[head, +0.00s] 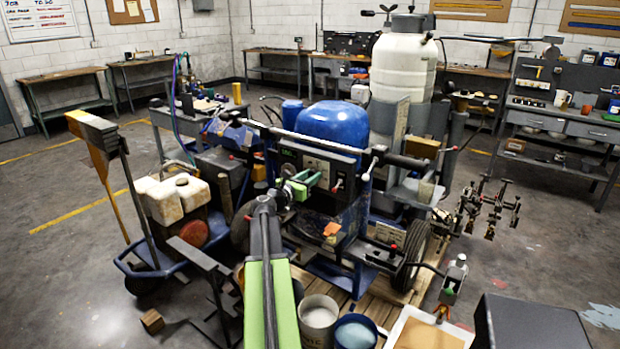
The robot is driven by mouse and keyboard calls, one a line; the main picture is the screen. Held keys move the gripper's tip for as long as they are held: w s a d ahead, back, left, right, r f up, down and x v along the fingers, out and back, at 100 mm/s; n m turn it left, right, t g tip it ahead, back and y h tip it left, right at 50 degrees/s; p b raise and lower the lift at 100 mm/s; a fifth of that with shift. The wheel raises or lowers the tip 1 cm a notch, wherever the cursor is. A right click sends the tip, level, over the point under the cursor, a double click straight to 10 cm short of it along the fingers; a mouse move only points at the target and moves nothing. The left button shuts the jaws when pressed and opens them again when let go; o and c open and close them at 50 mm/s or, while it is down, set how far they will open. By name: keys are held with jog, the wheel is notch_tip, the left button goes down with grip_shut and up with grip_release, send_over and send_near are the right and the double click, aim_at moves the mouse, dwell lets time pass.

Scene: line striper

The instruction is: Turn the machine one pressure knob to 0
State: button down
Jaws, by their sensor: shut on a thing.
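The line striper, machine one, stands in the middle of the head view with a blue rounded tank (331,122). Its dark control panel (345,163) faces me below the handlebar. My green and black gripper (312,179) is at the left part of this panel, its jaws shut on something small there. That fits the pressure knob, but the jaws cover it, so its pointer and the 0 mark cannot be read. A small red-tipped switch (337,186) shows on the panel to the right of my gripper.
A handlebar (290,133) crosses above the panel. Buckets (319,315) and a white tray (432,325) stand in front. A tall white tank (403,65) rises behind. Open floor lies at far left and right.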

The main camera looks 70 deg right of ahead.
jog(key=c, duration=1.1)
grip_release()
jog(key=shift+w, duration=0.1)
jog(key=shift+o, duration=0.2)
jog(key=shift+a, duration=0.1)
jog(key=v, duration=1.7)
jog(key=shift+a, duration=0.15)
